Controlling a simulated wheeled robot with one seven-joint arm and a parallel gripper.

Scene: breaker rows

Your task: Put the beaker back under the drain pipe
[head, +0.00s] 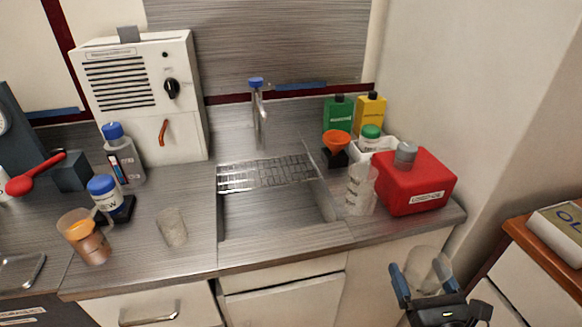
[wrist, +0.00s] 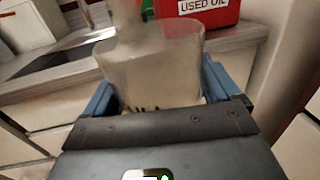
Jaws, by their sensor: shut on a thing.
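My gripper (head: 423,285) has blue fingers and is shut on a clear beaker (head: 430,264), in front of the counter's right end. In the wrist view the beaker (wrist: 153,70) fills the space between both fingers, with dark print low on its side; it looks empty, though blur makes this unsure. A short orange-brown bent pipe (head: 163,132), which looks like the drain pipe, sticks out of the front of a white machine (head: 140,90) at the back left. The counter just below the pipe looks bare. My gripper is well to the right of and nearer than the pipe.
A clear cup (head: 172,228), a brown cup with orange rim (head: 85,237) and blue-capped bottles stand on the left. A sink (head: 270,215) with a tap is central. A clear jug (head: 360,188) and red oil can (head: 418,182) stand right. A wooden cabinet (head: 535,240) is far right.

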